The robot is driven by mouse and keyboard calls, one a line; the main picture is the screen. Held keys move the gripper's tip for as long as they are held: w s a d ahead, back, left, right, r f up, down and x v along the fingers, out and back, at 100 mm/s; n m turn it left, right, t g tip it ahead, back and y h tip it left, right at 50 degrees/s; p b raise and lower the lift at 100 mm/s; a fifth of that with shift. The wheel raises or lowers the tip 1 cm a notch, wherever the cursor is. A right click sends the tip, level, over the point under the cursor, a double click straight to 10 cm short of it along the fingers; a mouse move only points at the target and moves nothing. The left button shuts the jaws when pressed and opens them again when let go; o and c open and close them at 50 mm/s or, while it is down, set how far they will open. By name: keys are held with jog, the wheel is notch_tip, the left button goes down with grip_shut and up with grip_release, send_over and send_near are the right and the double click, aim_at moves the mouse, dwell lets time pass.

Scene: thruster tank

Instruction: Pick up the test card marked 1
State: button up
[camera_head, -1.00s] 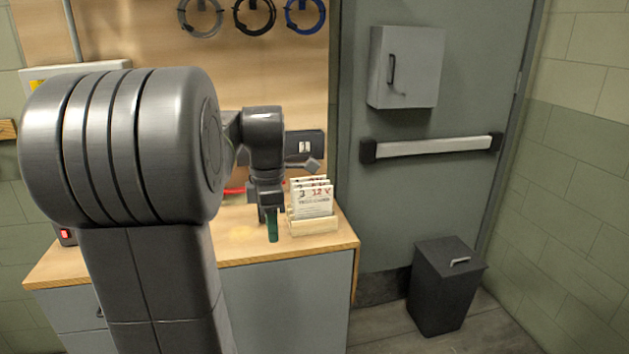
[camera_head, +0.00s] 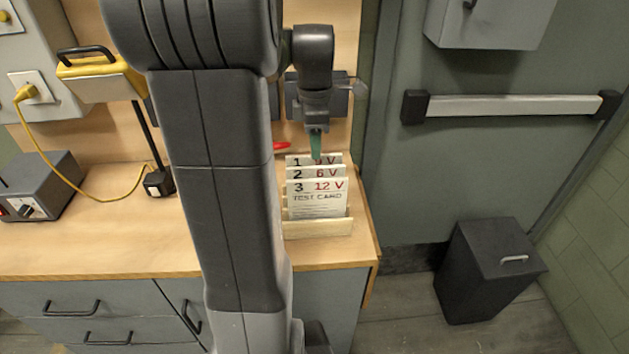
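The test card marked 1 (camera_head: 300,160) is the rearmost of three white cards standing upright in a wooden rack (camera_head: 318,229). Only its top strip shows, with a black 1 and a red voltage whose first figure is partly covered. Card 2 (camera_head: 310,173) and card 3 (camera_head: 315,198) stand in front of it and hide the rest. My gripper (camera_head: 316,146) points down at the top edge of card 1. Its green finger overlaps the card in the picture; I cannot tell whether it touches. The fingers line up in this view, so their opening is hidden.
My arm covers the middle of the wooden bench (camera_head: 90,240). A red object (camera_head: 281,146) lies behind the rack. A dark bin (camera_head: 490,270) stands on the floor at right.

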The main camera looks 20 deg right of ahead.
jog(key=shift+f, duration=0.75)
jog(key=shift+s+a+f, duration=0.1)
jog(key=shift+f, duration=0.75)
notch_tip(320, 180, down, 4)
jog(key=shift+f, duration=0.2)
jog(key=shift+c, duration=0.2)
grip_shut()
